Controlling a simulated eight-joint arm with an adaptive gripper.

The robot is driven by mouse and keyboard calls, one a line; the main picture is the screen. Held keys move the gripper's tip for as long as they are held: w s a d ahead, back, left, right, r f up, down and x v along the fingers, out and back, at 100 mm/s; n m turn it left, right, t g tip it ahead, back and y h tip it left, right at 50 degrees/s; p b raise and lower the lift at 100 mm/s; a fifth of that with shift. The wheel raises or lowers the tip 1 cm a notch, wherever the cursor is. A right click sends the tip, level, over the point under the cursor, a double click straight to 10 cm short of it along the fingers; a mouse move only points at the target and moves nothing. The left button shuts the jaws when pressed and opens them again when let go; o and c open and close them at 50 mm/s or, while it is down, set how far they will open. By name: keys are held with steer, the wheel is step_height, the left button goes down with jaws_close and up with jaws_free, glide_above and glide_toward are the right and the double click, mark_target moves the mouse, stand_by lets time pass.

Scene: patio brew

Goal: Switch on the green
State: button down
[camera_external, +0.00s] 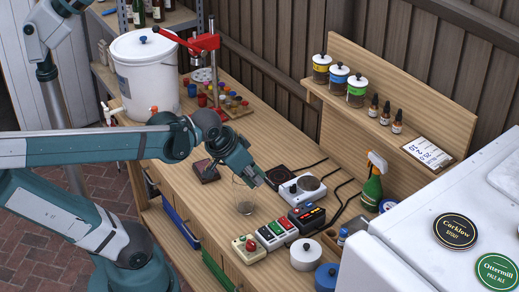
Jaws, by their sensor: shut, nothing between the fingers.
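A pale switch box (277,232) with green and red coloured parts on top lies on the wooden bench, right of the middle. Which of its switches are on is too small to tell. Beside it, nearer the bench's front edge, is a cream box (249,249) with a round red button and a small green spot. My gripper (257,181) is shut and empty. It hangs above the bench, up and left of the switch box and apart from it. A clear glass (244,200) stands just below the gripper in the picture.
A green spray bottle (372,183) and a white fridge (450,255) are farther right. Black cables cross the bench.

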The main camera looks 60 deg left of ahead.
mark_target(276, 227)
steer(key=w+d+f+g+y+p, duration=0.1)
steer(key=w+d+f+g+p, duration=0.2)
steer(key=w+g+p, duration=0.2)
steer(key=shift+w+f+g+p, duration=0.3)
steer(key=shift+g+p, duration=0.3)
steer(key=shift+p, duration=0.8)
steer(key=shift+d+f, duration=0.1)
steer(key=shift+s+f, duration=0.1)
steer(key=shift+f, duration=0.05)
stand_by(0.5)
steer(key=shift+a+f+b, duration=0.25)
steer(key=shift+a+f, duration=0.05)
steer(key=shift+f, duration=1.95)
steer(key=shift+a+f+b, duration=0.3)
steer(key=shift+f, duration=2)
steer(key=shift+a+f+b, duration=0.25)
steer(key=shift+a+f, duration=0.05)
steer(key=shift+f, duration=1.95)
steer(key=shift+f, duration=0.15)
